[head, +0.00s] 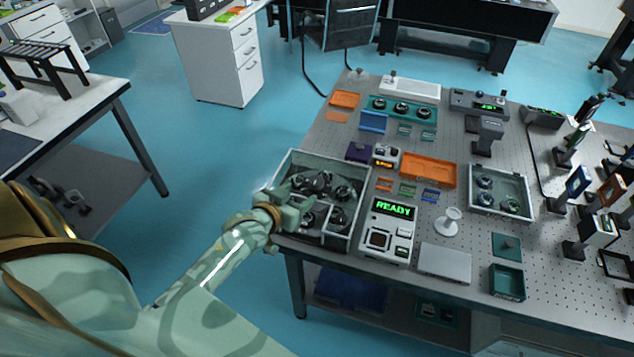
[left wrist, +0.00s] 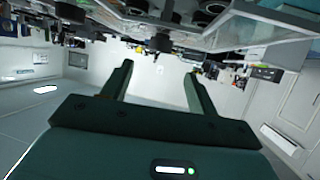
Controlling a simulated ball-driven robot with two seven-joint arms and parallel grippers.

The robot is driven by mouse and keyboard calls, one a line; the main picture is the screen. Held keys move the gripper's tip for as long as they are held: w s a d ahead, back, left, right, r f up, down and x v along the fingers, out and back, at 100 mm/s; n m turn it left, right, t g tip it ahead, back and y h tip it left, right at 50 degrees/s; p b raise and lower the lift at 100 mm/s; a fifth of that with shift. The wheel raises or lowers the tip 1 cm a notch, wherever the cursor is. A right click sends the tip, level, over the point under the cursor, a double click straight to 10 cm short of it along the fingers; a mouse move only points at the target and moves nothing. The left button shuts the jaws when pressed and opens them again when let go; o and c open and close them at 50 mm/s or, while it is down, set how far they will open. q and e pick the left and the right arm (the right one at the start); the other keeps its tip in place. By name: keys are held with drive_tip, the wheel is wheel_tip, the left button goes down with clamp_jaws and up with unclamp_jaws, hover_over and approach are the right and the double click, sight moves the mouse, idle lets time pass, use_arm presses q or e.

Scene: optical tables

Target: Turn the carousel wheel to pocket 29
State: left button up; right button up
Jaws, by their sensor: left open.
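A clear-walled, grey-rimmed case (head: 357,215) sits at the near left corner of the perforated optical table. Inside it are several round black parts (head: 341,192), which look like the carousel wheel. My arm covers part of them, and no pocket number is readable. My left gripper (head: 298,204) is at the left side of the case, over its edge. In the left wrist view its two fingers (left wrist: 158,82) are spread apart with nothing between them. Dark round parts show near the top of that view. My right gripper is not in view.
A white instrument (head: 392,208) reading READY in green stands just right of the case. An orange tray (head: 428,170), a second case (head: 530,207) with black round parts, and a white funnel-like stand (head: 448,221) lie farther right.

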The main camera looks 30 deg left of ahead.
sight(313, 184)
use_arm(q)
drive_tip(key=b+x, duration=0.2)
drive_tip(key=x, duration=0.7)
drive_tip(key=shift+w+a+f, duration=0.1)
drive_tip(key=shift+w+f, duration=0.05)
drive_tip(key=shift+f, duration=0.05)
drive_tip(key=shift+w+f, duration=0.2)
drive_tip(key=shift+w, duration=0.35)
